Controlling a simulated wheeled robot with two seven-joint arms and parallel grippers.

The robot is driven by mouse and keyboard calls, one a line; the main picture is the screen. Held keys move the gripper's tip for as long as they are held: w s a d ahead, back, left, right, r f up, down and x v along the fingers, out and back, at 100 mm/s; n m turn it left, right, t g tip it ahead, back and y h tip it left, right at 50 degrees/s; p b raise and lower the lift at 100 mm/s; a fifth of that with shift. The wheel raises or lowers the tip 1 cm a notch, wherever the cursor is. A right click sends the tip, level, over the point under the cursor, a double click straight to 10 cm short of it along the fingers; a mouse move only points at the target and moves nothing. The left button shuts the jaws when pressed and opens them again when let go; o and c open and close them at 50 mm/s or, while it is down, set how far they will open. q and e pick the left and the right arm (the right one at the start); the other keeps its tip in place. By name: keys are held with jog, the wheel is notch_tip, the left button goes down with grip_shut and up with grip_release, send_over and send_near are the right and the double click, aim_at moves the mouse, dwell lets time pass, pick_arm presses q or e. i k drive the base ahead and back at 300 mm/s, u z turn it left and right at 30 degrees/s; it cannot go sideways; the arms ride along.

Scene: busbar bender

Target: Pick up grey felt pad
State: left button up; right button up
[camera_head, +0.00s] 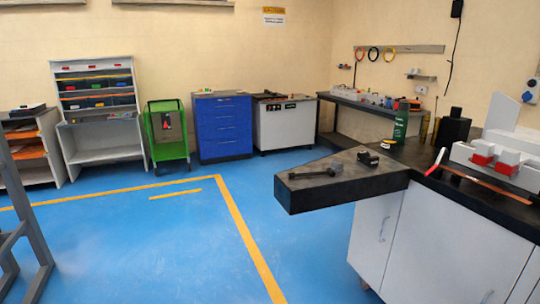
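I cannot make out a grey felt pad for certain in the head view. A dark grey block-like worktop (350,188) juts out from the white cabinet at the right. A dark hammer-like tool (318,171) and a small black block (368,157) lie on it. Neither of my grippers is in view.
A black counter (480,200) at the right holds a green cylinder (401,121), a copper strip (470,178) and red-and-white blocks (495,160). A blue drawer cabinet (222,126), green cart (167,135) and shelves (98,110) line the back. The blue floor is mostly clear.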

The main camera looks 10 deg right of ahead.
aim_at(336, 165)
jog(key=z, duration=0.2)
jog(key=i, duration=1.3)
jog(key=z, duration=0.85)
